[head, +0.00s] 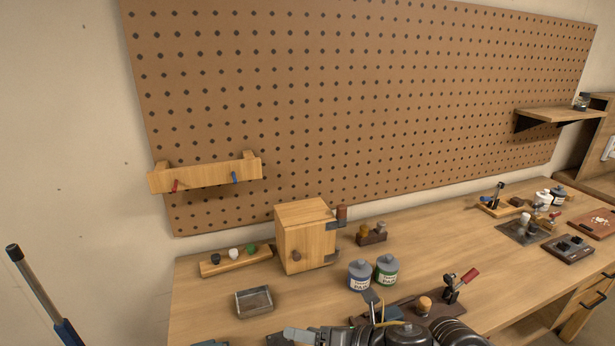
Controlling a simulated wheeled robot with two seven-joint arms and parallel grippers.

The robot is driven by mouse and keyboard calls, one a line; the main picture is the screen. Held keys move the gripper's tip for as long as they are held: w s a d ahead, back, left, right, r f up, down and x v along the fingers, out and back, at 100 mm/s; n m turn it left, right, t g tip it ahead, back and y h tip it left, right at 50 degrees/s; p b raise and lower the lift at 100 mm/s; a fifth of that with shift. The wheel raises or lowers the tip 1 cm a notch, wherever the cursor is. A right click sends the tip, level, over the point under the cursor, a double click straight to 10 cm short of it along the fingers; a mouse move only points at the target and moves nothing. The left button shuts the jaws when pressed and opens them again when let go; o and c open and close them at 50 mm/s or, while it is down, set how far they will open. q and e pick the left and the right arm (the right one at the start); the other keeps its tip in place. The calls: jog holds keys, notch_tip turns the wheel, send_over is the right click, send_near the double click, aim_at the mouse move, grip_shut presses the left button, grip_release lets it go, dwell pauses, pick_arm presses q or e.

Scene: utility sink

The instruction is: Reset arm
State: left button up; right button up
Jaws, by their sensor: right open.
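My right gripper (297,335) shows at the bottom edge, low in front of the workbench (450,253). It points left and is open, with nothing seen between its fingers. Its lower part is cut off by the frame. My right arm comes in at the bottom, right of the gripper. My left gripper is out of view.
A wooden box (305,235), a metal tray (254,301), two lidded jars (360,275) and a red-handled clamp (459,285) stand on the bench near the arm. A pegboard (370,100) rises behind. The bench's middle right is fairly clear.

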jog(key=s+d+f+m+t+h, duration=0.25)
jog(key=d+f+m, duration=0.2)
jog(key=m, duration=0.65)
jog(key=s+d+f+m+t+h, duration=0.1)
jog(key=d+f+m+h, duration=0.4)
jog(key=m, duration=0.6)
jog(key=s+d+f+m+g+h, duration=0.25)
jog(key=s+d+f+m, duration=0.25)
jog(key=s+d+m, duration=0.35)
jog(key=s+d+f+m+g+h, duration=0.2)
jog(key=s+d+f+m+g, duration=0.2)
jog(key=s+d+m, duration=0.45)
notch_tip(320, 180, down, 29)
jog(key=s+a+n+b, duration=0.2)
jog(key=b, duration=0.3)
jog(key=s+d+f+g+b, duration=0.1)
jog(key=s+f+b, duration=0.1)
jog(key=s+f, duration=0.6)
jog(key=s+d+f+g+b, duration=0.1)
jog(key=s+f+b, duration=0.2)
jog(key=s+f, duration=0.6)
notch_tip(320, 180, down, 6)
jog(key=shift+d+f, duration=0.1)
jog(key=shift+d, duration=0.25)
